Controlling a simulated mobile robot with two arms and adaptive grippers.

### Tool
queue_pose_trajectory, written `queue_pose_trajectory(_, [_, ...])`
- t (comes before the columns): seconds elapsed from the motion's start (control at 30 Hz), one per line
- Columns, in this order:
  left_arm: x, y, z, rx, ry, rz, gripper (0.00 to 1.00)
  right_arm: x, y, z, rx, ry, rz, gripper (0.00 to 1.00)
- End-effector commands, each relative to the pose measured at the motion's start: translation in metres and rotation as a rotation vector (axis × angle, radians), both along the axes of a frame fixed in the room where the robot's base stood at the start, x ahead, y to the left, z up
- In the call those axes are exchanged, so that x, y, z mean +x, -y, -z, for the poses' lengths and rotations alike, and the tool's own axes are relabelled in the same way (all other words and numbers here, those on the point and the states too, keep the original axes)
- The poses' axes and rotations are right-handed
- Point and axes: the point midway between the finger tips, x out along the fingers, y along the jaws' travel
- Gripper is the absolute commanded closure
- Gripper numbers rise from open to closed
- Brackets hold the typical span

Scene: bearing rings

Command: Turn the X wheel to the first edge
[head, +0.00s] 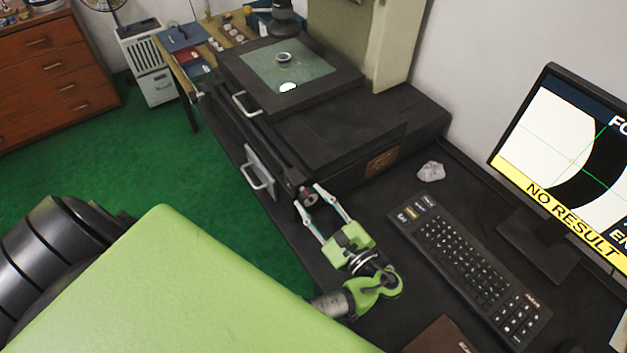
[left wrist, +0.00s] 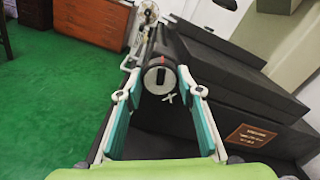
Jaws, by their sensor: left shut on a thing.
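The X wheel (head: 307,196) is a small dark knob at the near end of the black measuring machine's stage. In the left wrist view the wheel (left wrist: 160,80) shows a white face with a dark slot and a red mark on its rim, and a white X stands below it. My left gripper (head: 318,195) has its two fingertips on either side of the wheel, shut on it; the fingers also show in the left wrist view (left wrist: 162,92). The monitor (head: 560,165) shows a black arc, green cross lines and "NO RESULT". My right gripper is not in view.
A metal ring (head: 284,59) sits on the greenish glass stage (head: 300,72). Metal handles stick out along the machine's left side. A keyboard (head: 465,262) and a crumpled pale cloth (head: 431,171) lie on the dark table right of my gripper. Green floor lies open at left.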

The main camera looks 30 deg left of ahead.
Motion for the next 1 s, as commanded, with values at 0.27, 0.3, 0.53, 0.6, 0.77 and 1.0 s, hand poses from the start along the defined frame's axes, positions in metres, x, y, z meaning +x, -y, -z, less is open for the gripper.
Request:
queue_pose_trajectory(0.27, [0.0002, -0.0014, 0.0009, -0.067, 0.167, -0.002, 0.88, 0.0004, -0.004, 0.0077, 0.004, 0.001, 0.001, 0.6])
queue_pose_trajectory(0.3, [0.0003, -0.0015, 0.0008, -0.074, 0.185, -0.002, 0.88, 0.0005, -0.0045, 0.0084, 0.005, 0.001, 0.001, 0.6])
queue_pose_trajectory(0.53, [0.0006, -0.0018, -0.0001, -0.104, 0.257, -0.002, 0.88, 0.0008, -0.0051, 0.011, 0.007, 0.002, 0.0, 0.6])
queue_pose_trajectory(0.6, [0.0006, -0.0019, -0.0004, -0.108, 0.267, -0.002, 0.88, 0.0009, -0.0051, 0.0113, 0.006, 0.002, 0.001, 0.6])
queue_pose_trajectory(0.77, [0.0007, -0.002, -0.0008, -0.111, 0.276, -0.003, 0.88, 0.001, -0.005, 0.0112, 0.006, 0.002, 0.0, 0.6])
queue_pose_trajectory(1.0, [0.0008, -0.002, -0.0012, -0.111, 0.276, -0.002, 0.88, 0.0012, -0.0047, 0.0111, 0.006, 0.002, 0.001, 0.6])
